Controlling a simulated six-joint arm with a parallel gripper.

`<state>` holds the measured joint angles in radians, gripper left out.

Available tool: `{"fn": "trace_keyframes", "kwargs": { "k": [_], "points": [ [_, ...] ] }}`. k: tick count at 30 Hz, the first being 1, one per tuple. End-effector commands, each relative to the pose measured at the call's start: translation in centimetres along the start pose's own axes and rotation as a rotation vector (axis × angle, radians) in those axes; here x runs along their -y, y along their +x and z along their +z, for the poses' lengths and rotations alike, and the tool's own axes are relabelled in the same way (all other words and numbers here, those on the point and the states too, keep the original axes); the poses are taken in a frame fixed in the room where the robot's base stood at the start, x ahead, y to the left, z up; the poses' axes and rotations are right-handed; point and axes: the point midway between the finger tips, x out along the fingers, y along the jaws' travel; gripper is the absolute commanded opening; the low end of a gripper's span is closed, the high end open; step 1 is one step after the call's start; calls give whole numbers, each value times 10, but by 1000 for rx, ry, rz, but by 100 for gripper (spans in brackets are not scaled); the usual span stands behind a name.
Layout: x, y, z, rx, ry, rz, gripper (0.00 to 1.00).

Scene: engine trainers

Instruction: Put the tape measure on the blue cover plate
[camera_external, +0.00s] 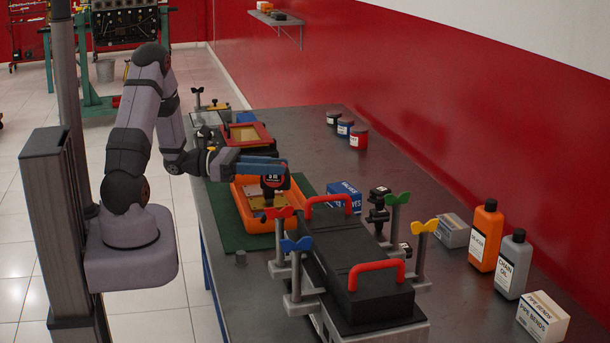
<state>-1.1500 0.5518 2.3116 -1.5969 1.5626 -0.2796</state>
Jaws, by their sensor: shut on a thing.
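My gripper (283,171) has long blue fingers that reach to the right from the wrist. It is shut on the tape measure (273,182), a dark body with red and white marking, held below the fingertips. The tape measure is above the orange tray (239,198); the gap between them is hard to judge. A small flat blue piece (245,117) lies at the far left of the bench, behind the red tray. It may be the blue cover plate, but it is partly hidden and I cannot be sure.
The red tray (265,131) stands behind my gripper. A blue valves box (343,197) and a black case with red handles (340,262) are to the right, ringed by posts with coloured knobs. Bottles (485,236) stand at the right. The bench middle toward the wall is clear.

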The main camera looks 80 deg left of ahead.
Motion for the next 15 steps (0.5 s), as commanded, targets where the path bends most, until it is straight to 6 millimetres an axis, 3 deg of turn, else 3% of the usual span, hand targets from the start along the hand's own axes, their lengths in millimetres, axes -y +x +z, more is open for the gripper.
{"fn": "trace_keyframes", "kwargs": {
  "k": [6,15],
  "points": [
    [0,0,-28,2,-1,0,0],
    [0,0,-36,2,2,0,0]
  ]
}}
